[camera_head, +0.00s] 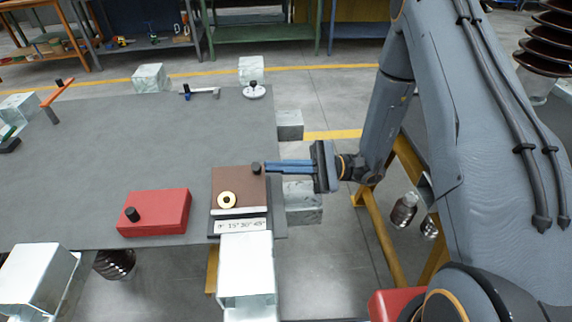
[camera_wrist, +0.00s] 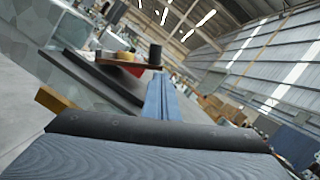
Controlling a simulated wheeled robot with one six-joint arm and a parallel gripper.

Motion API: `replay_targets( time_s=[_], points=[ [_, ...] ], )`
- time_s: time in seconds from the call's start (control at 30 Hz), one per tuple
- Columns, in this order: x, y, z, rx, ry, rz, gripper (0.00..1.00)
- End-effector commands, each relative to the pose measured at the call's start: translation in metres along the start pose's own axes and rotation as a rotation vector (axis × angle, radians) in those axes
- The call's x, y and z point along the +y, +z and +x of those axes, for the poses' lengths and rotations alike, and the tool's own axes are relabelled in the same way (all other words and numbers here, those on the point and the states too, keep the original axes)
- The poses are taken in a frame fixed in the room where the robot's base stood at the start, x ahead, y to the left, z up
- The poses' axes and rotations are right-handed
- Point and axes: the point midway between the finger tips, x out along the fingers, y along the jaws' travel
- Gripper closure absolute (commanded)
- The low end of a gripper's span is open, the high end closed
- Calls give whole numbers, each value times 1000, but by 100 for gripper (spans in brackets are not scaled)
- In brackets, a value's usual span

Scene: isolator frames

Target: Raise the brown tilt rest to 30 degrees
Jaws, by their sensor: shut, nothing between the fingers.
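The brown tilt rest (camera_head: 236,184) sits near the right edge of the grey table. A black knob (camera_head: 256,168) stands at its far right corner and a yellow ring (camera_head: 227,200) lies on it. A white scale strip (camera_head: 240,226) marked 0, 15, 30 and 45 degrees is along its near side. My gripper (camera_head: 268,166) is shut and empty, its blue fingertips at the rest's right edge beside the knob. Contact cannot be told. In the wrist view the rest (camera_wrist: 128,65) shows nearly edge-on beyond the blue fingers (camera_wrist: 160,98). Its exact angle is unclear.
A red block (camera_head: 160,212) with a black knob is left of the rest. A white round piece (camera_head: 254,91) and a grey-handled piece (camera_head: 205,91) are at the table's far edge. An orange lever (camera_head: 66,92) is at far left. The table (camera_head: 110,150) between is bare.

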Motion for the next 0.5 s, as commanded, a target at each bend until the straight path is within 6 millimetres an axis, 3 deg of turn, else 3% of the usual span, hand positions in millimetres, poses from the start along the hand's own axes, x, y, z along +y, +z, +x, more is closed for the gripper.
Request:
replay_targets(
  time_s=[0.07, 0.5],
  points=[
    [0, -1, 7, 2, 4, 2, 100],
    [-3, 12, -1, 3, -1, -34, 100]
  ],
)
